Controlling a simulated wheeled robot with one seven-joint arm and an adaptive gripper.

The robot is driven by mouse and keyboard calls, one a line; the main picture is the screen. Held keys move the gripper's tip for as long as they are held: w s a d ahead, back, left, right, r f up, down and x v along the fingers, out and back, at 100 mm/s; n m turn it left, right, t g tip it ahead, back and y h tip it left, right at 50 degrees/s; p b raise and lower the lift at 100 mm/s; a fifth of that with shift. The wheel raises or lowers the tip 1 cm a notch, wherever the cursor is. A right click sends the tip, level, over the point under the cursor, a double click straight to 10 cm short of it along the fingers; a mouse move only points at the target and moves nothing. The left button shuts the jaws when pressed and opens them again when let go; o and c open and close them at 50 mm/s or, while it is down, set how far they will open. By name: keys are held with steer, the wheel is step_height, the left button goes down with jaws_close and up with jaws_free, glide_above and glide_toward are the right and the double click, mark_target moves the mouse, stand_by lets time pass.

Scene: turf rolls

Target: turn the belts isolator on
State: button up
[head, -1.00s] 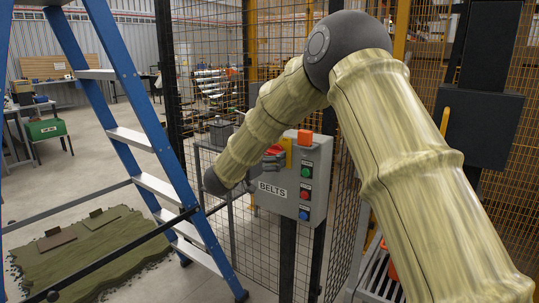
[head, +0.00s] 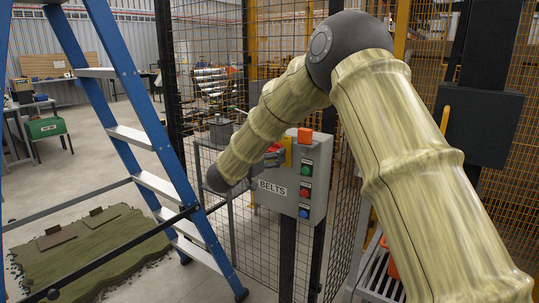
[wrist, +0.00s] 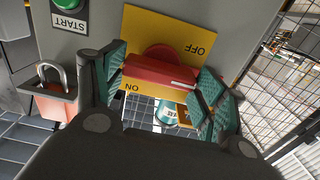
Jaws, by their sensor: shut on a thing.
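Which mark the handle points at I cannot tell.
A green START button (wrist: 68,4) and a red padlock (wrist: 52,100) with a grey shackle are close to my gripper. A blue ladder (head: 135,110) stands left of the arm. Mesh fence (head: 210,70) surrounds the box. Turf (head: 95,250) lies on the floor at left.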

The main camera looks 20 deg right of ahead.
steer(key=m+b, duration=1.6)
steer(key=m, duration=0.1)
steer(key=shift+s+d+f+m, duration=0.1)
steer(key=shift+f+m, duration=0.1)
steer(key=shift+m, duration=0.1)
steer(key=shift+b, duration=0.3)
steer(key=o, duration=1)
steer(key=shift+r, duration=0.1)
steer(key=v, duration=1.2)
